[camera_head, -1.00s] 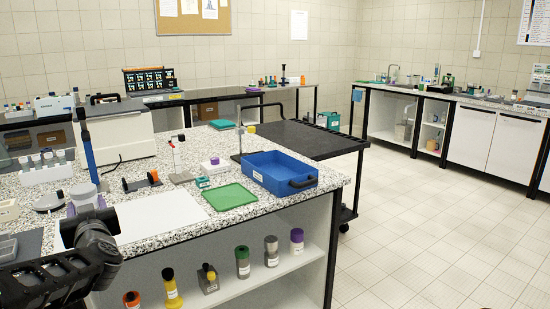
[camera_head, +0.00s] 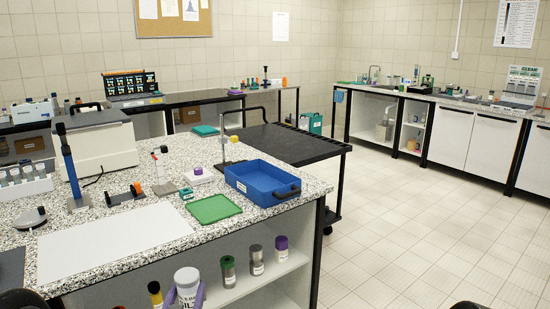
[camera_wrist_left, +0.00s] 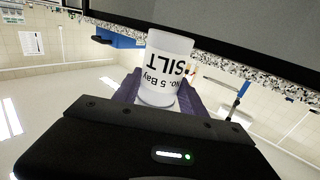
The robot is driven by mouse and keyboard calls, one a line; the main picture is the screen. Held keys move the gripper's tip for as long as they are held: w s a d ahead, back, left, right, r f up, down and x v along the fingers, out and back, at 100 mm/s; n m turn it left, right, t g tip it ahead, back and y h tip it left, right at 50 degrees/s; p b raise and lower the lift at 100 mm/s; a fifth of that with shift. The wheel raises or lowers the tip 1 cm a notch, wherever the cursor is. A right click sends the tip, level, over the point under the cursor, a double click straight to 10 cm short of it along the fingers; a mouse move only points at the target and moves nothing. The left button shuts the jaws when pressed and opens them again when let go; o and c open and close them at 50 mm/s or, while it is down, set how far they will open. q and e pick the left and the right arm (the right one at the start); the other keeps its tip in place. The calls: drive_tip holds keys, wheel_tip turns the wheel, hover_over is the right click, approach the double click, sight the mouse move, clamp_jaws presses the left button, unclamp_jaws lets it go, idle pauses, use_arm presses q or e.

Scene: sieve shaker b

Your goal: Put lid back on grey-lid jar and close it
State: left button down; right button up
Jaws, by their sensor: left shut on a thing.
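My left gripper (camera_head: 187,299) is shut on a white jar (camera_head: 187,278) at the bottom of the head view, in front of the bench's open shelf. The purple fingers are on both sides of the jar. In the left wrist view, the jar (camera_wrist_left: 167,62) sits between the fingers, with a label reading "SILT" and "No. 5 Bay" upside down in the picture. The jar looks upright in the head view, its top pale. I cannot tell whether a separate lid is on it. A jar with a grey lid (camera_head: 256,259) stands on the shelf. My right gripper is not in view.
On the bench are a white sheet (camera_head: 115,240), a green mat (camera_head: 214,209) and a blue tray (camera_head: 285,197). The white sheet is bare.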

use_arm(q)
drive_tip(key=shift+s+d+f+h+p, duration=0.2)
drive_tip(key=shift+d+f, duration=0.25)
drive_tip(key=shift+f, duration=0.2)
drive_tip(key=shift+s+d+f+h+p, duration=0.1)
drive_tip(key=shift+s+d+f, duration=0.1)
drive_tip(key=shift+d+f, duration=0.3)
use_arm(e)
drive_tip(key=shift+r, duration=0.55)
use_arm(q)
drive_tip(key=shift+f, duration=0.15)
drive_tip(key=s+d+f+m+g+h, duration=0.2)
drive_tip(key=s+d+f+m+h, duration=0.1)
drive_tip(key=d, duration=0.4)
drive_tip(key=s+d+f+m+g+h, duration=0.2)
drive_tip(key=s+d+f+m+h, duration=0.1)
drive_tip(key=s+d+m+h, duration=0.2)
drive_tip(key=s+d+h, duration=0.2)
drive_tip(key=d+h, duration=0.1)
drive_tip(key=shift+s+f+h, duration=0.25)
drive_tip(key=shift+f+h, duration=0.05)
drive_tip(key=shift+f, duration=0.05)
drive_tip(key=shift+d, duration=0.1)
